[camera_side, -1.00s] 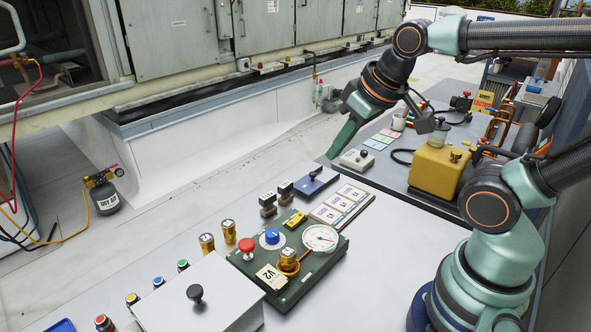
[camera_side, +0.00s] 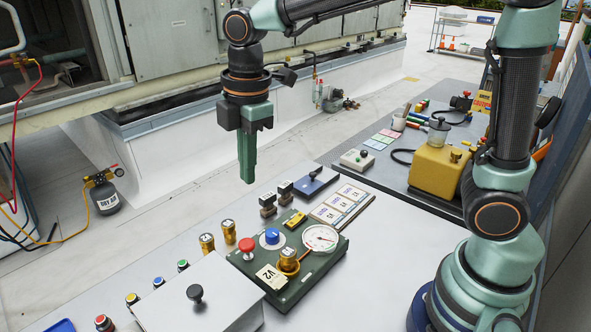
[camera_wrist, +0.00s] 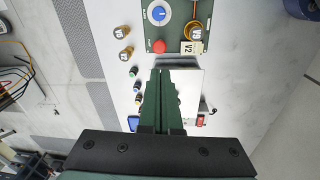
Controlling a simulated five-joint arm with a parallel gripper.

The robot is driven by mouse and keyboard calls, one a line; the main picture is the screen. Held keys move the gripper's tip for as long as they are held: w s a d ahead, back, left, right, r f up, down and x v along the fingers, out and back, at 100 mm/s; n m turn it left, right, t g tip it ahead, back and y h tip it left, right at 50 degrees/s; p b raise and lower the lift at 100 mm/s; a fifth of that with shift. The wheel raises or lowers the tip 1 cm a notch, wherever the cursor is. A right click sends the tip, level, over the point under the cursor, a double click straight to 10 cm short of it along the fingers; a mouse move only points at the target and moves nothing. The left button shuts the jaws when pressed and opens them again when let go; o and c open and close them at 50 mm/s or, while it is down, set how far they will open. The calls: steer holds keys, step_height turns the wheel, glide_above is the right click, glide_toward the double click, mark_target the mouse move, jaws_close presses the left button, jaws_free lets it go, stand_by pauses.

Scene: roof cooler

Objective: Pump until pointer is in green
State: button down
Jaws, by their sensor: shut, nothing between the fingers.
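A dark green panel (camera_side: 313,277) lies on the bench with a red mushroom button (camera_side: 247,246), a blue knob (camera_side: 271,237), a round white gauge (camera_side: 320,238) and a brass fitting (camera_side: 288,260). The gauge shows a red pointer and a green arc too small to read. The red button also shows in the wrist view (camera_wrist: 158,46). My gripper (camera_side: 247,181) is shut and empty, pointing down, above and behind the panel in the side view. In the wrist view my gripper (camera_wrist: 165,72) covers part of a white box.
The white box (camera_side: 190,270) with a black knob stands left of the panel. Brass cylinders (camera_side: 207,243) stand behind the panel's left corner. Small stamps (camera_side: 268,204), a blue block (camera_side: 314,181) and a card board (camera_side: 342,206) lie behind it.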

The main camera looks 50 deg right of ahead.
mark_target(246, 244)
steer(key=shift+w+a+f+n+g, duration=0.15)
steer(key=shift+a+f+n, duration=0.05)
steer(key=shift+a+n, duration=0.2)
steer(key=shift+w+a+f+n+g, duration=0.1)
steer(key=shift+a+f+n+g, duration=0.1)
steer(key=shift+a+n, duration=0.2)
steer(key=f, duration=1.4)
steer(key=shift+w+d, duration=0.25)
steer(key=shift+w, duration=0.15)
